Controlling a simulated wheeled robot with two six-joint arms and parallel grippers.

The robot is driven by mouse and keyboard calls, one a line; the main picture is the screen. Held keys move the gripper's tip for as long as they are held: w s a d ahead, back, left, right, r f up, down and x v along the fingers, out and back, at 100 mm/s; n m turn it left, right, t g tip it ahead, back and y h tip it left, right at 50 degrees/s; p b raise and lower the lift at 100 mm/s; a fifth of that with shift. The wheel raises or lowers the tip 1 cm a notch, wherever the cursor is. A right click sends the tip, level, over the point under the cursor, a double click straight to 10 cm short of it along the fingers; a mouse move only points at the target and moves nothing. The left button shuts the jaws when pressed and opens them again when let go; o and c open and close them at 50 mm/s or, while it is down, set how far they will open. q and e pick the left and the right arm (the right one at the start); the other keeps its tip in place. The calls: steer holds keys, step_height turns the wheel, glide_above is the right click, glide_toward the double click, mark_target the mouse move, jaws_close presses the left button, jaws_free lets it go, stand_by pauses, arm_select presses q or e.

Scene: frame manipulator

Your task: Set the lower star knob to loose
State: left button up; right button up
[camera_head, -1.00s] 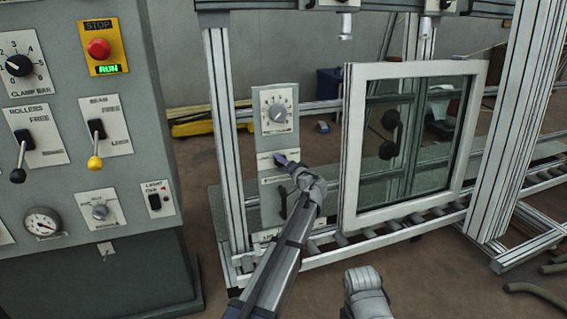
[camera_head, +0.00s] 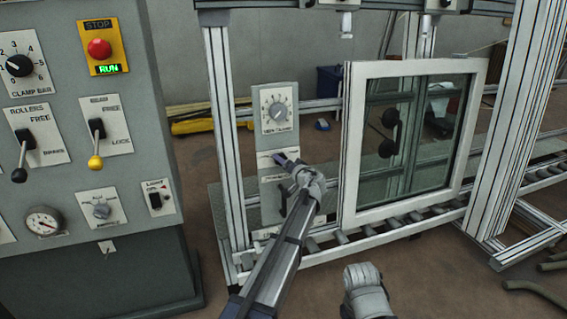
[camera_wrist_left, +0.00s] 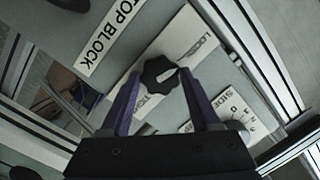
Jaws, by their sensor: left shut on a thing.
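A black star knob (camera_wrist_left: 160,72) sits on a white plate with lettering in the left wrist view. The lettering at one end appears to read LOOSE; the other end is partly covered. A pale mark on the knob points roughly right in that view. My left gripper (camera_wrist_left: 160,82) has its two purple fingers closed on either side of the knob. In the head view my left gripper (camera_head: 287,158) is at the grey panel (camera_head: 267,222), below the dial (camera_head: 277,110), and hides the knob there.
A STOP BLOCK label (camera_wrist_left: 110,38) lies beside the knob plate. A black handle (camera_head: 283,202) is lower on the panel. The white-framed window (camera_head: 350,150) stands just right of my left arm. A control cabinet (camera_head: 140,200) stands to the left.

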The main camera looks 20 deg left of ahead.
arm_select(q)
steer(key=o, duration=1.4)
steer(key=shift+c, duration=0.2)
steer(key=p+v, duration=0.1)
steer(key=v, duration=0.6)
steer(key=shift+s+d, duration=0.25)
steer(key=shift+s, duration=0.1)
